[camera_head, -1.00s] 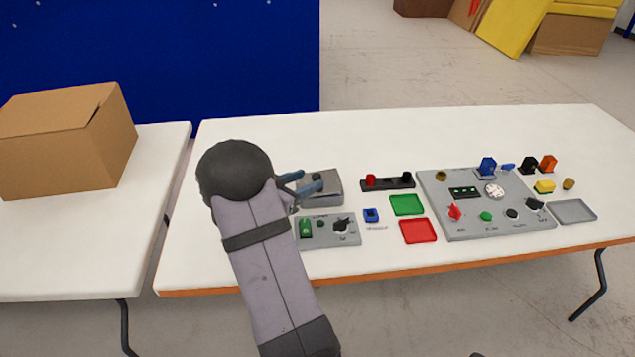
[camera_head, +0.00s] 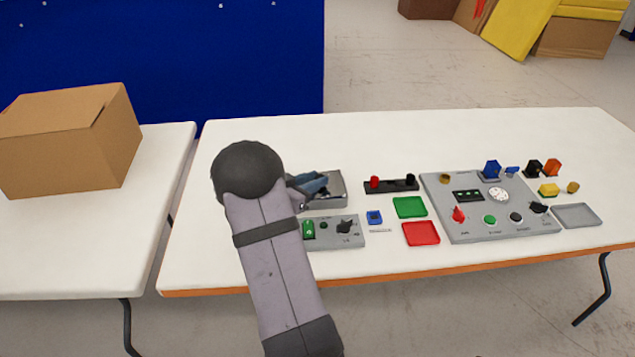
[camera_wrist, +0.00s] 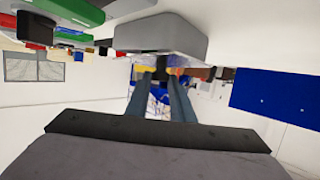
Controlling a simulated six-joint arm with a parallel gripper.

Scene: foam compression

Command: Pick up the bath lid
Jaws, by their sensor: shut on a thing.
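The grey bath (camera_head: 335,203) stands on the table in the head view, just right of my wrist. It also shows at the top of the wrist view (camera_wrist: 160,35), where the scene looks upside down. My gripper (camera_head: 322,181) has its blue fingers over the bath. In the wrist view, my gripper (camera_wrist: 162,74) is closed around the dark knob of the bath lid (camera_wrist: 162,68). The lid's plate is hard to make out, and I cannot tell whether it touches the bath rim.
A grey switch panel (camera_head: 333,240) lies in front of the bath. A black rack (camera_head: 391,186), a green tray (camera_head: 410,207), a red tray (camera_head: 421,233) and a large control panel (camera_head: 475,225) lie to the right. The table behind the bath is clear.

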